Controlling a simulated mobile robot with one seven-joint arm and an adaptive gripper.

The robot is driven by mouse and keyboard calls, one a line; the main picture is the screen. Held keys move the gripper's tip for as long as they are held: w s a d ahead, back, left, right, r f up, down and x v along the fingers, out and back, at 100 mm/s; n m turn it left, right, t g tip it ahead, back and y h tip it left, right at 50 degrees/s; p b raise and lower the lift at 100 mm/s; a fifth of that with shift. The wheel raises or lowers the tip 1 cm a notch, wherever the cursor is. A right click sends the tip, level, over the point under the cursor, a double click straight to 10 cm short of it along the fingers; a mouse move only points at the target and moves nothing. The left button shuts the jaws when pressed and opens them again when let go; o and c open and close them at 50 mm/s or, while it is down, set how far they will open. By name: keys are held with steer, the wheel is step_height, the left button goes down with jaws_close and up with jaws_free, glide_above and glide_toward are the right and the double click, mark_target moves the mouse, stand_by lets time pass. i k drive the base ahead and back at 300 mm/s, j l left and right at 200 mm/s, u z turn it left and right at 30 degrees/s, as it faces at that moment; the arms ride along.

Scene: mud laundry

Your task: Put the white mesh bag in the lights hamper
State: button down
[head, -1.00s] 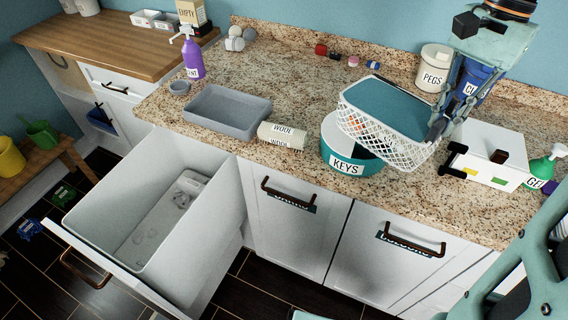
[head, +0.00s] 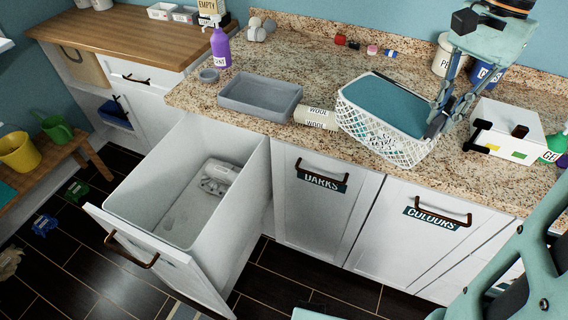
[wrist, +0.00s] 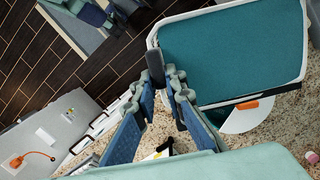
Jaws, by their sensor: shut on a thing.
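In the wrist view, the fingertips (wrist: 160,72) meet at the near edge of the bag (wrist: 232,52). A pull-out hamper (head: 187,190) stands open at the lower left, below the counter front. Its pale bin holds a whitish item (head: 218,176) at the bottom. Its front label is not visible. The two shut fronts beside it read DARKS (head: 322,181) and COLOURS (head: 431,218).
On the counter are a grey tray (head: 259,97), a wool roll (head: 318,123), a purple bottle (head: 220,47) and a white box (head: 510,128). A bench (head: 62,165) with a yellow bucket (head: 19,152) stands at left. The space above the open bin is clear.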

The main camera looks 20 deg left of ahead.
mark_target(199, 224)
steer(key=k+j, duration=0.4)
steer(key=j, duration=0.2)
steer(key=k+j+z, duration=0.1)
steer(key=k+j, duration=0.3)
steer(key=j, duration=0.2)
steer(key=i, duration=0.45)
